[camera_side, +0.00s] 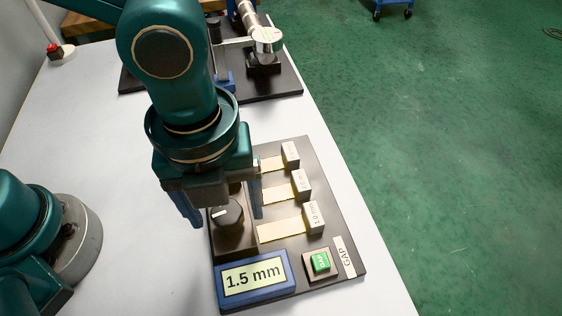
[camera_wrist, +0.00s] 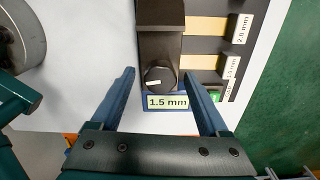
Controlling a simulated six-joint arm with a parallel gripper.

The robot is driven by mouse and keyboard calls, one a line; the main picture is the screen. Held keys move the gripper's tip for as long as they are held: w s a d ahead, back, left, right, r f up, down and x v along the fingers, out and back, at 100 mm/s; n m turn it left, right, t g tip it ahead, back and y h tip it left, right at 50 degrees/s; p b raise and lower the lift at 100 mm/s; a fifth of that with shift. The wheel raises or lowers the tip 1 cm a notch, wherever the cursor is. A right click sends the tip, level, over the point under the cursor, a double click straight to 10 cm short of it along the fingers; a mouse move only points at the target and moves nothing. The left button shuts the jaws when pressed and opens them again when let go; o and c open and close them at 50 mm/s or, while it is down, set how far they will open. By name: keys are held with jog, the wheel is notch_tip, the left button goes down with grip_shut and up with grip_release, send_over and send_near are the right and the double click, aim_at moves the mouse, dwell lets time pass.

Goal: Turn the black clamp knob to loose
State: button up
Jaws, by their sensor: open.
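The black clamp knob (camera_side: 227,213) sits on a dark block on the black board, with a white pointer mark on its top. In the wrist view the knob (camera_wrist: 158,79) shows between and beyond my two fingers, its white mark pointing left and slightly down. My gripper (camera_side: 226,215) is open, with blue fingers on either side of the knob in the side view; they look apart from it. The wrist view also shows the open gripper (camera_wrist: 160,80) with nothing between the fingertips touching. A blue-framed display (camera_side: 253,280) reads 1.5 mm.
Several labelled grey blocks with yellowish strips, one marked 1.0 mm (camera_side: 313,217), stand right of the knob. A green button (camera_side: 320,262) and a GAP label (camera_side: 344,257) are near the board's front right. Another black fixture board (camera_side: 285,88) lies behind. White table (camera_side: 100,130) is clear at left.

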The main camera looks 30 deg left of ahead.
grip_shut()
